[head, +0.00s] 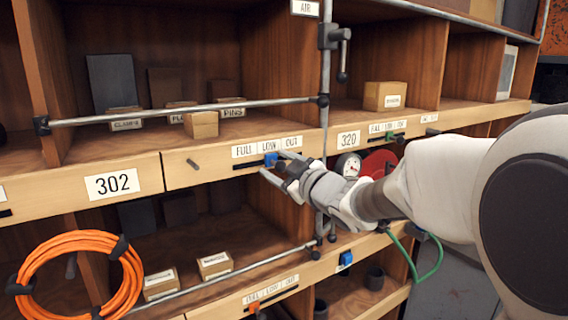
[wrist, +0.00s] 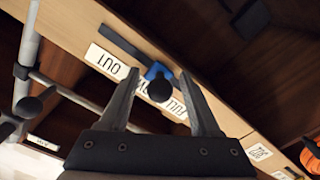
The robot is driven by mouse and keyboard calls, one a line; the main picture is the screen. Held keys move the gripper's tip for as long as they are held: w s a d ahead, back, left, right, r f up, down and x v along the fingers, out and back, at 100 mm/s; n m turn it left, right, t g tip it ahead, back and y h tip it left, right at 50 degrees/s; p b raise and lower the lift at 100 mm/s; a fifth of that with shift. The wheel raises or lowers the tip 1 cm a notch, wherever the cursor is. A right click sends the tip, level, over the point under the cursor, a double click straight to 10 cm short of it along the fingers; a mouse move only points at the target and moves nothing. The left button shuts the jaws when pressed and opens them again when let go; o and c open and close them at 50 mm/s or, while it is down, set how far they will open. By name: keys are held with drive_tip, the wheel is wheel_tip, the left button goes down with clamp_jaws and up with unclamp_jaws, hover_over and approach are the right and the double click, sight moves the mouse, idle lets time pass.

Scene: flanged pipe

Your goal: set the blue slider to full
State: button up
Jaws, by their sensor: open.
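The blue slider (head: 271,159) sits in a dark slot on the upper shelf edge, under the middle word LOW of a white FULL, LOW, OUT label (head: 245,151). FULL is at the label's left end in the head view. My gripper (head: 275,163) is open, with its fingers pointing at the slider from the right. In the wrist view the slider (wrist: 157,71) shows between the fingertips of my gripper (wrist: 159,74), with a dark round knob (wrist: 160,90) in front of it. The fingers do not clearly touch it. The label's LOW part is partly hidden there.
A grey peg (head: 193,164) juts from the shelf edge left of the slot. A vertical metal pipe (head: 325,90) and a gauge (head: 348,165) stand close to my wrist. Another blue part (head: 345,258) and an orange slider (head: 254,306) are on the lower shelf edge.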

drive_tip(key=shift+w+a, duration=0.15)
clamp_jaws()
idle(1.4)
